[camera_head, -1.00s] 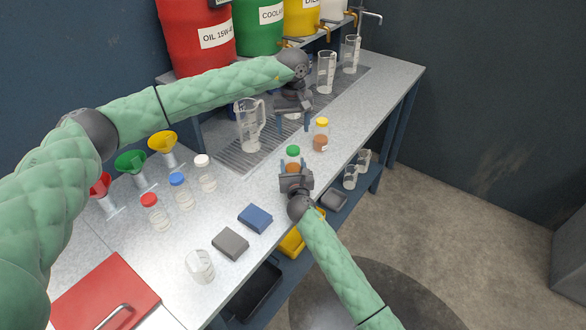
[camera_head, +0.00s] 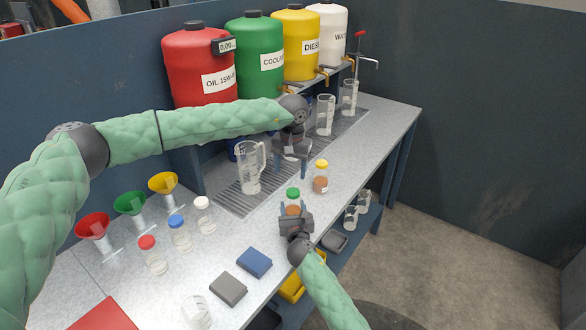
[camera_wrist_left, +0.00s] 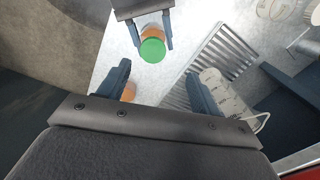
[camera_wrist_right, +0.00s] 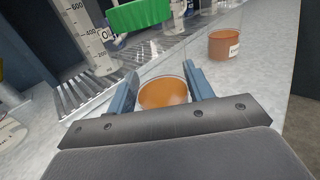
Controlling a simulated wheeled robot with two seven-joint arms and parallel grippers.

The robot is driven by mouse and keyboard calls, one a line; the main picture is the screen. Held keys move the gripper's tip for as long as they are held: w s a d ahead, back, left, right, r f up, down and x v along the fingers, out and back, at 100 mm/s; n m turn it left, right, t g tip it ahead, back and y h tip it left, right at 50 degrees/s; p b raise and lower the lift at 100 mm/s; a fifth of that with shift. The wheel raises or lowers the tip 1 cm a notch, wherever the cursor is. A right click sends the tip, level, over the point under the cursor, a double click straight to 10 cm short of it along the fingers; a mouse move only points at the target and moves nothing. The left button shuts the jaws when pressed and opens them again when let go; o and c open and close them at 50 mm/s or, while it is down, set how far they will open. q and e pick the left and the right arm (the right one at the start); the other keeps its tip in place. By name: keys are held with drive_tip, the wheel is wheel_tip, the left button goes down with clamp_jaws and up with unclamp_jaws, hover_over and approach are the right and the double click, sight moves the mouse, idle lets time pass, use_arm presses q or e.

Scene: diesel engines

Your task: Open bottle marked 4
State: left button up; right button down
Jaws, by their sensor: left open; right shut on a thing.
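A clear bottle with a green cap (camera_head: 293,193) and orange-brown contents (camera_wrist_right: 163,93) stands upright near the bench's front edge. My right gripper (camera_head: 294,211) is shut around its body from the front. My left gripper (camera_head: 291,170) is open and empty above and behind the bottle, pointing down. In the left wrist view the green cap (camera_wrist_left: 152,50) lies just beyond the left fingertips, apart from them. A similar bottle with a yellow cap (camera_head: 321,164) stands to the right; its label shows in the right wrist view (camera_wrist_right: 233,50). I cannot read a 4 on either bottle.
A measuring jug (camera_head: 250,168) and tall cylinders (camera_head: 325,115) stand on the drain grate behind. Bottles with red (camera_head: 147,242), blue (camera_head: 176,221) and white (camera_head: 202,202) caps stand left, near funnels (camera_head: 130,203). Blue (camera_head: 254,262) and grey (camera_head: 228,289) blocks lie in front.

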sight(293, 191)
use_arm(q)
drive_tip(key=m, duration=0.3)
drive_tip(key=shift+d+m, duration=0.3)
drive_tip(key=shift+d, duration=0.1)
drive_tip(key=shift+f, duration=4.05)
drive_tip(key=c, duration=1)
drive_tip(key=n, duration=0.6)
drive_tip(key=shift+n, duration=0.4)
drive_tip(key=n, duration=0.7)
drive_tip(key=shift+r, duration=0.1)
drive_tip(key=n, duration=1.9)
drive_tip(key=shift+w+n, duration=0.1)
drive_tip(key=shift+n, duration=0.3)
use_arm(e)
drive_tip(key=shift+a, duration=0.1)
use_arm(q)
drive_tip(key=n, duration=0.7)
drive_tip(key=shift+r, duration=0.1)
drive_tip(key=n, duration=1.3)
